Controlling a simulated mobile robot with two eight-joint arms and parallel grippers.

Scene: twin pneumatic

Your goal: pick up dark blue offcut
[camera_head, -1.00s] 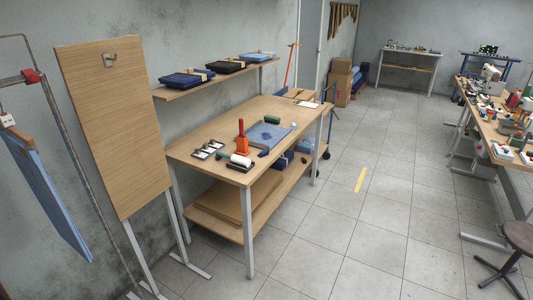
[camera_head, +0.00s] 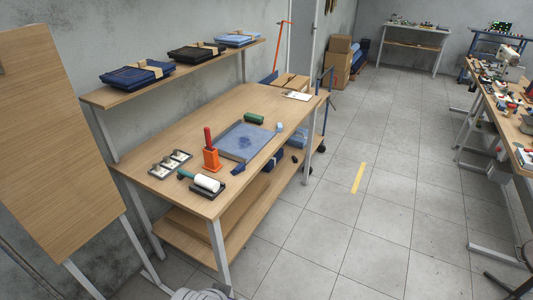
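A small dark blue piece (camera_head: 238,169), which looks like the offcut, lies at the front edge of the wooden workbench (camera_head: 160,184). It is beside the near corner of a flat tray-like pad (camera_head: 228,156) with blue cloth (camera_head: 248,141) on it. Its exact shape is too small to tell. Neither of my grippers can be made out. A pale grey part, probably mine, shows at the bottom edge.
An orange holder (camera_head: 211,159) with a red-handled tool, a white roller (camera_head: 207,183) and a metal tray of small parts (camera_head: 169,164) stand near the piece. Folded dark jeans (camera_head: 138,75) lie on the shelf above.

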